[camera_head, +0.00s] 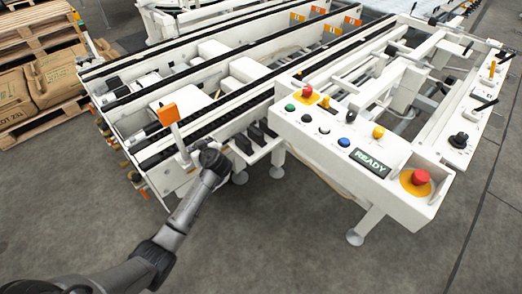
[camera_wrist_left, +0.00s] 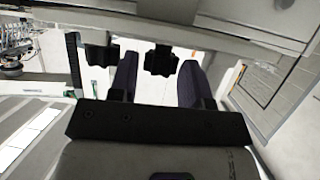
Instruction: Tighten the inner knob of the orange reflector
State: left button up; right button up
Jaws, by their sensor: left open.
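The orange reflector (camera_head: 169,115) stands on a short white post at the near end of the conveyor in the head view. My left arm reaches up from the lower left, and its gripper (camera_head: 205,148) is at the white frame just right of the reflector post. In the left wrist view my left gripper (camera_wrist_left: 159,68) is open, with one dark finger on each side of a black knob (camera_wrist_left: 161,60). I cannot tell whether the fingers touch it. A second black knob (camera_wrist_left: 99,54) is left of the left finger. Both knobs sit under a pale rail.
A white control panel (camera_head: 345,150) with buttons and a READY display stands right of the gripper. Pallets with brown sacks (camera_head: 52,78) are at the far left. White conveyor rails (camera_head: 240,95) fill the middle. The grey floor in front is clear.

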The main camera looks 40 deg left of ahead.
pick_arm(q)
jog(key=n+g+b, duration=0.3)
jog(key=b, duration=0.1)
jog(key=shift+w+f+y, duration=0.3)
jog(key=shift+f, duration=0.05)
pick_arm(e)
notch_tip(320, 180, down, 5)
pick_arm(q)
jog(key=w+d+r+m+t+h+p, duration=0.1)
jog(key=d+r+m+t+h+p, duration=0.1)
jog(key=d+r+m, duration=0.3)
jog(key=w+d+r+m+t+h+p, duration=0.2)
jog(key=d+r+m+p, duration=0.3)
jog(key=d, duration=0.7)
jog(key=w+d+r+m+t+h+p, duration=0.1)
jog(key=d+r+m+t+h+p, duration=0.3)
jog(key=d+r+m, duration=0.2)
jog(key=shift+w+d+r+m, duration=0.25)
jog(key=shift+w+d+m, duration=0.1)
jog(key=shift+d, duration=0.9)
pick_arm(e)
notch_tip(320, 180, up, 11)
jog(key=shift+s+d, duration=0.3)
jog(key=shift+d, duration=0.1)
jog(key=shift+a, duration=0.1)
